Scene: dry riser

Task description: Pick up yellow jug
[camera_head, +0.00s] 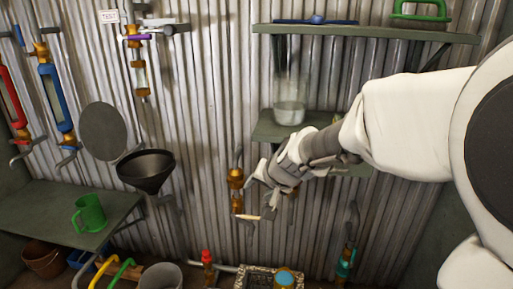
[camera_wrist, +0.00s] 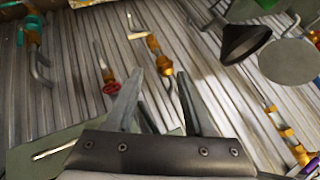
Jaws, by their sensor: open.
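I cannot make out a whole yellow jug in either view. A yellow curved piece (camera_head: 95,272) shows at the lower left of the head view; I cannot tell whether it is a jug's handle. A small yellowish bit (camera_head: 337,118) shows on the middle shelf, mostly hidden behind my arm. My gripper (camera_head: 260,199) is in front of the corrugated wall, below the middle shelf and beside brass fittings. In the wrist view my gripper (camera_wrist: 160,82) is open, with nothing between its two fingers.
A green jug (camera_head: 90,213) stands on the left bench (camera_head: 45,205). A clear cylinder (camera_head: 290,85) stands on the middle shelf (camera_head: 268,130), near my arm. A black funnel (camera_head: 147,168) and pipes with valves stick out from the wall. A grey bucket (camera_head: 160,276) stands low down.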

